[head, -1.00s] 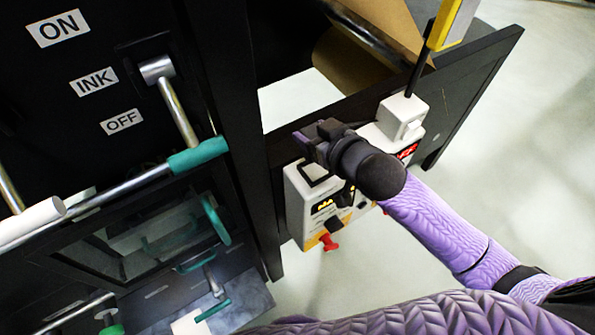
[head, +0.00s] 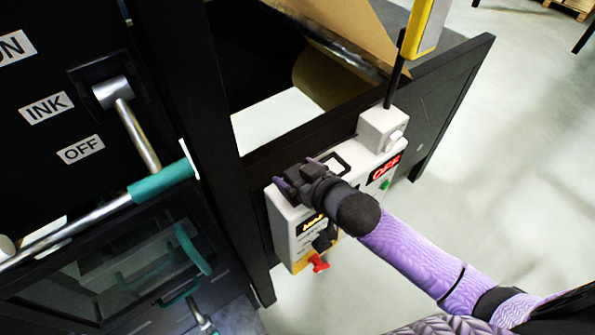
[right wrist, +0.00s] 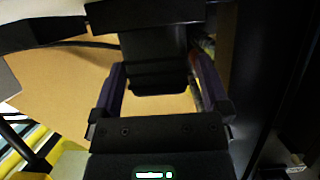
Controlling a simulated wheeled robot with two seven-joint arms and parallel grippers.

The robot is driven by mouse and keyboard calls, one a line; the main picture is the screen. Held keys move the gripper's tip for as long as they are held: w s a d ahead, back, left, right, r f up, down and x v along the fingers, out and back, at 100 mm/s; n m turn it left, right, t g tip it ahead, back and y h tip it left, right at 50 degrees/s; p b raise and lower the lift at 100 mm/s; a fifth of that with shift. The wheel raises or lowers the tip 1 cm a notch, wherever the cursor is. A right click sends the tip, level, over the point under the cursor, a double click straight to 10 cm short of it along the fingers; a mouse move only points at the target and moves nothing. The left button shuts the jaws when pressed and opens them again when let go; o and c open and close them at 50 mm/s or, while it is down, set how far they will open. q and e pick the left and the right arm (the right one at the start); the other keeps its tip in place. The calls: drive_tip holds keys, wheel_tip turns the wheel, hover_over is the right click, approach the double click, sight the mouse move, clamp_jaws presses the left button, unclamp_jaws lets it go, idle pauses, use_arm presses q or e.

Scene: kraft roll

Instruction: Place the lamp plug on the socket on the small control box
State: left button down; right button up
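The small control box (head: 285,225) is pale, with a red display, a green button and a red knob, on the dark machine's side. A black square outline that looks like a socket (head: 341,163) is on its top. A white block (head: 379,127) stands at its right end, below a dark rod and yellow lamp (head: 424,27); I cannot tell whether this block is the lamp plug. My left gripper is out of view.
The machine's dark panel with ON, INK and OFF labels and a teal-gripped bar (head: 160,183) stands left. Brown kraft material (head: 335,75) lies behind the box, inside the black frame (head: 450,85).

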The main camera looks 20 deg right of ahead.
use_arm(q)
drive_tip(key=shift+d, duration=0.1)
use_arm(e)
drive_tip(key=shift+r, duration=0.1)
drive_tip(key=p+v, duration=0.3)
drive_tip(key=v, duration=0.9)
drive_tip(key=s+d+f+m+g+h, duration=0.1)
drive_tip(key=s+d+f+g+h, duration=0.2)
drive_tip(key=f, duration=0.9)
drive_tip(key=s+d+f+m+g+h, duration=0.1)
drive_tip(key=s+d+f+g+h, duration=0.25)
drive_tip(key=f, duration=0.85)
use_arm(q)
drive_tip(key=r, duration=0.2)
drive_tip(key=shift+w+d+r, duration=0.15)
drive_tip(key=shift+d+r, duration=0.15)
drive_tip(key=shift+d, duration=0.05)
use_arm(e)
drive_tip(key=s+a+f+g, duration=0.1)
drive_tip(key=s+f, duration=0.2)
drive_tip(key=s, duration=0.3)
drive_tip(key=s+a+f+g+y, duration=0.1)
drive_tip(key=s+f+g, duration=0.1)
drive_tip(key=s, duration=0.5)
drive_tip(key=s+a+f+g+y, duration=0.1)
drive_tip(key=s+a+f+g, duration=0.1)
drive_tip(key=s+f, duration=0.3)
drive_tip(key=shift+s+n, duration=0.3)
drive_tip(key=shift+s, duration=0.75)
